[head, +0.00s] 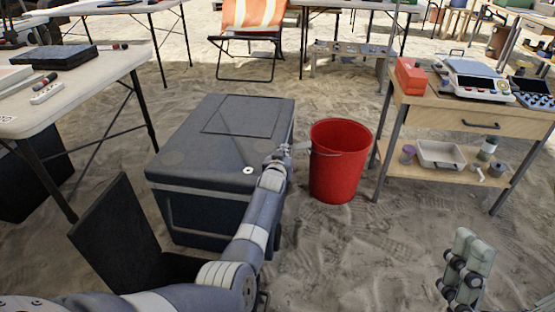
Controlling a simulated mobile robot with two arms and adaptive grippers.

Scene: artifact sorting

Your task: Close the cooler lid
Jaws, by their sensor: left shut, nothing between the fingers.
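The cooler (200,212) is a dark grey box on the sand in the middle of the head view. Its lid (205,150) lies flat over the top, and no clear gap shows along the front seam. My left arm reaches across the cooler's front right corner. My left gripper (287,152) is small in view, shut and empty, at the lid's right edge. Whether it touches the lid I cannot tell. Part of my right gripper (465,270) shows at the lower right, away from the cooler; its jaw state is unclear.
A red bucket (338,180) stands just right of the cooler. A wooden workbench (455,118) with a scale is further right. A white table (100,90) is at the left. A black open box (115,235) sits at the lower left. Sand at the front right is clear.

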